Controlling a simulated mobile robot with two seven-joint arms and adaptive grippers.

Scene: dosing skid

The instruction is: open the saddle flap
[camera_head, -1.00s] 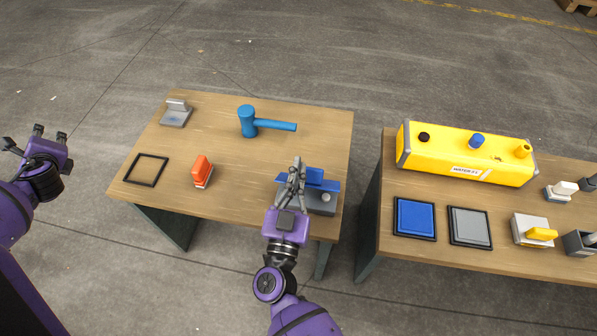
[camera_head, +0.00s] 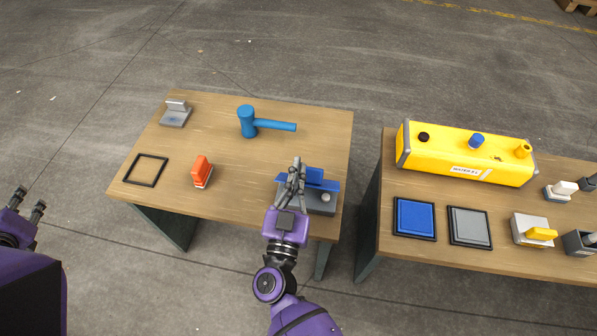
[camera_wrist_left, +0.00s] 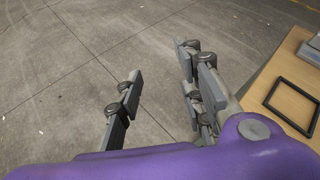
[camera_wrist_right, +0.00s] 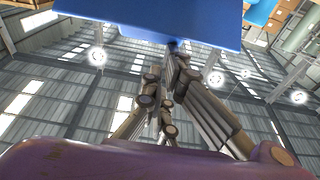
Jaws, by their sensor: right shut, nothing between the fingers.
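The blue flap (camera_head: 325,185) lies over a grey box (camera_head: 322,203) near the front right of the left table, with a raised blue upright part behind. My right gripper (camera_head: 297,166) is shut and empty at the left side of the flap, hiding part of it. In the right wrist view the shut fingertips (camera_wrist_right: 173,50) are at the edge of the blue flap (camera_wrist_right: 150,18); I cannot tell whether they touch it. My left gripper (camera_head: 30,202) is open and empty off the left table's left side; its spread fingers (camera_wrist_left: 160,85) also show in the left wrist view.
The left table (camera_head: 250,180) also holds a blue mallet (camera_head: 262,123), an orange-handled block (camera_head: 202,171), a black frame (camera_head: 146,169) and a grey bracket (camera_head: 175,114). The right table carries a yellow tank (camera_head: 465,155) and several smaller parts. A gap separates the tables.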

